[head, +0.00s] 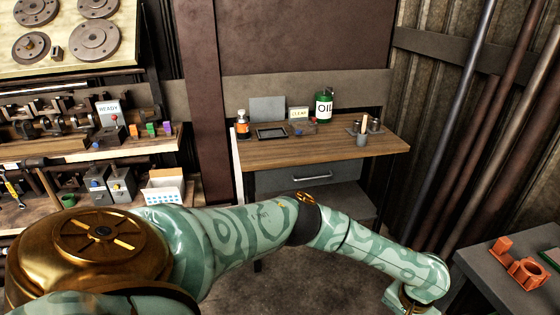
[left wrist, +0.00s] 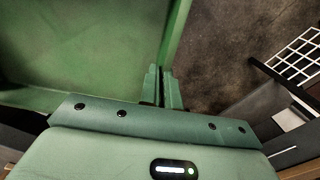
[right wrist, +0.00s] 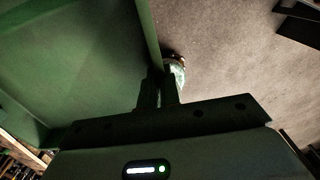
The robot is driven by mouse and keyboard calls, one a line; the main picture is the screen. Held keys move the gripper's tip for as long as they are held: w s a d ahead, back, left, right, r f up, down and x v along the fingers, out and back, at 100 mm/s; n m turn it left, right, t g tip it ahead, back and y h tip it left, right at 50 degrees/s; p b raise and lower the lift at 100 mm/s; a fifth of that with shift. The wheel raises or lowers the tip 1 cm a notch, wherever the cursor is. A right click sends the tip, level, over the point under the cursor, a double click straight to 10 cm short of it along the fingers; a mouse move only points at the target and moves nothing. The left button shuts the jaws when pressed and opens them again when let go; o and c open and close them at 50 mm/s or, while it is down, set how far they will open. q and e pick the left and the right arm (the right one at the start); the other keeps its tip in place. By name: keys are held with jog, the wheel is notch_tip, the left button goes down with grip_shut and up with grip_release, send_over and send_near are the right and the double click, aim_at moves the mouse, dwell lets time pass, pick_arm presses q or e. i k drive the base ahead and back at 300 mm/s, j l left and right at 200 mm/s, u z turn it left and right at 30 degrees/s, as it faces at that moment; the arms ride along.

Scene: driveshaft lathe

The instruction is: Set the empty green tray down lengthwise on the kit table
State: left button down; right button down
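The green tray (left wrist: 85,45) fills the upper left of the left wrist view, and its bare inside looks empty. My left gripper (left wrist: 161,75) has its fingers on either side of the tray's wall, closed on it. The tray (right wrist: 75,60) also fills the left of the right wrist view. My right gripper (right wrist: 159,82) is closed on another part of the tray's wall. The tray and both grippers are out of the head view, where one arm of mine crosses the lower part. I cannot tell for sure which table is the kit table.
A wooden workbench (head: 290,152) holds an orange bottle, an oil can (head: 323,106), a dark small tray and cups. A grey table (head: 490,282) at the lower right holds orange parts (head: 525,272). Shelves of parts (head: 85,150) stand at left. Bare floor lies between.

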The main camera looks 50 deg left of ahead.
aim_at(303, 152)
jog(key=u, duration=1.75)
jog(key=i+l+u, duration=0.45)
jog(key=i+l, duration=0.8)
jog(key=l, duration=0.1)
